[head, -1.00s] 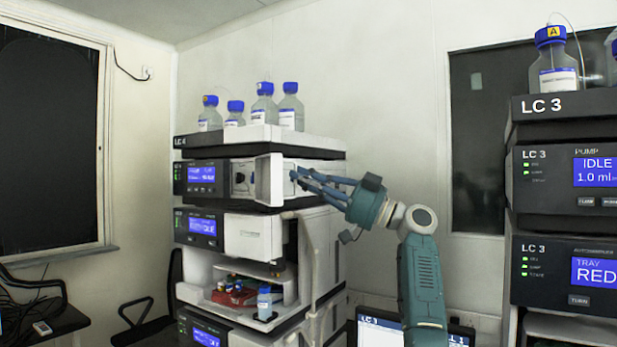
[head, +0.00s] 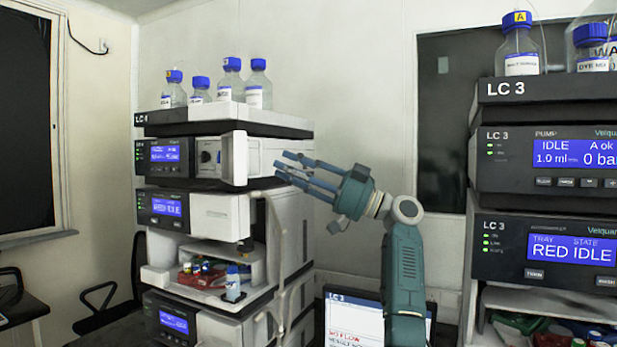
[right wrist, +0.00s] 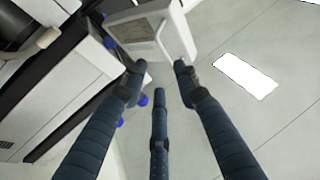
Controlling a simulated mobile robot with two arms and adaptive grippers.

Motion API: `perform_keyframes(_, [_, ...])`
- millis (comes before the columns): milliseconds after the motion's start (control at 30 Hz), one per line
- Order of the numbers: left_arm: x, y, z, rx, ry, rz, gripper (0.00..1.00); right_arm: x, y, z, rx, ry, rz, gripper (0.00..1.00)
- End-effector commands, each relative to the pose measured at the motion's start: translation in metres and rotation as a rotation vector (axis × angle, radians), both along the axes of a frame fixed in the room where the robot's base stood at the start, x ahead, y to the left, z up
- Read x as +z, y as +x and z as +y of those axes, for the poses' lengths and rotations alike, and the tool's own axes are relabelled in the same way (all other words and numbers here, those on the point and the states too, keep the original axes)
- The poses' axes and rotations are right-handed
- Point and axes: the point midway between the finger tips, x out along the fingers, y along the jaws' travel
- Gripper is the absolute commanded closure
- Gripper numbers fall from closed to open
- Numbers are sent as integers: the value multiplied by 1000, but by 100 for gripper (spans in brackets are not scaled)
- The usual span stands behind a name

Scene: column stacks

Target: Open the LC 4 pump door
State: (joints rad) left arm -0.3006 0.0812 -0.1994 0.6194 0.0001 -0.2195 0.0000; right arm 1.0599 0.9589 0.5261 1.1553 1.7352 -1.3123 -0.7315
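The LC 4 pump (head: 165,155) is the upper module of the left stack, with a lit blue display. Its white door (head: 240,158) stands swung outward, and a pump part (head: 208,157) shows in the opening to its left. My right gripper (head: 283,168) is just right of the door, its fingers pointing left, spread and empty. In the right wrist view, the right gripper (right wrist: 158,78) has its fingers apart, with a white panel with a grey label (right wrist: 135,30), likely the door, beyond the tips. My left gripper is out of view.
Blue-capped bottles (head: 230,80) stand on top of the LC 4 stack. Below the pump is another module (head: 168,207) and an open bay with vials. The LC 3 stack (head: 545,160) stands at the right. A screen (head: 365,322) is low in front. The wall space between the stacks is open.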

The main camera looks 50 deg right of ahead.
Motion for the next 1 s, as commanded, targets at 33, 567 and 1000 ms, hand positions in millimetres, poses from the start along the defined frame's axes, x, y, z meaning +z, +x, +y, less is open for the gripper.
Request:
perform_keyframes(33, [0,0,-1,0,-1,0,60,-5,-9,-5,-2,0,2,70])
perform_keyframes(567, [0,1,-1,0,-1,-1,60,-23,-51,-26,1,0,0,70])
perform_keyframes(1000, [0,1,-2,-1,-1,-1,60,-23,-51,-26,1,1,-1,70])
